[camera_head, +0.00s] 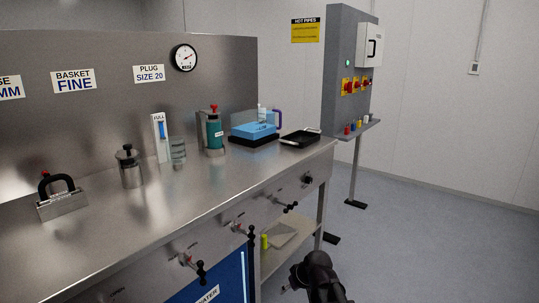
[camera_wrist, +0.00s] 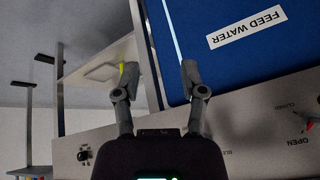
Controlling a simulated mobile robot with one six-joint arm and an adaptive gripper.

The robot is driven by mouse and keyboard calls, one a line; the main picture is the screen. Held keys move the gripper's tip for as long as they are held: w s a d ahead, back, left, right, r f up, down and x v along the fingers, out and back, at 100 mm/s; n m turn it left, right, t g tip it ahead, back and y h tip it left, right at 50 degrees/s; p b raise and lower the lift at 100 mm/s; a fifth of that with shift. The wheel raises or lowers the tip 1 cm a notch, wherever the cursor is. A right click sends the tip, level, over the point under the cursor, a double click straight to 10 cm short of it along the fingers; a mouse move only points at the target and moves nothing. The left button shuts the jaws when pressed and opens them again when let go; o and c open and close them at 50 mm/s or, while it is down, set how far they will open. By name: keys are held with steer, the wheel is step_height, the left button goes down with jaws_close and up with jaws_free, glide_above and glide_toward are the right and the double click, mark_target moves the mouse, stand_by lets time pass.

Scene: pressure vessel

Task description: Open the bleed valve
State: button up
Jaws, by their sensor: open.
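In the wrist view, the panel (camera_wrist: 262,145) is upside down, with OPEN and CLOSED markings at the right and small, partly unreadable text. My gripper (camera_wrist: 157,72) is open and empty, its two fingers apart in front of the bench. In the head view, my dark wrist is low, right of the valves.
A black knob (camera_head: 308,180) is near the bench's right end; a black knob also shows in the wrist view (camera_wrist: 84,155). A blue FEED WATER panel (camera_wrist: 240,45) and a lower shelf (camera_head: 285,235) lie below. Floor (camera_head: 430,230) at the right is clear.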

steer(key=s+d+f+m+g+h+p, duration=0.1)
steer(key=s+d+m+g+h, duration=0.35)
steer(key=s+d, duration=0.7)
step_height(320, 180, up, 30)
steer(key=p, duration=3)
steer(key=shift+s+a+f, duration=0.15)
steer(key=shift+a, duration=0.3)
steer(key=shift+t, duration=0.25)
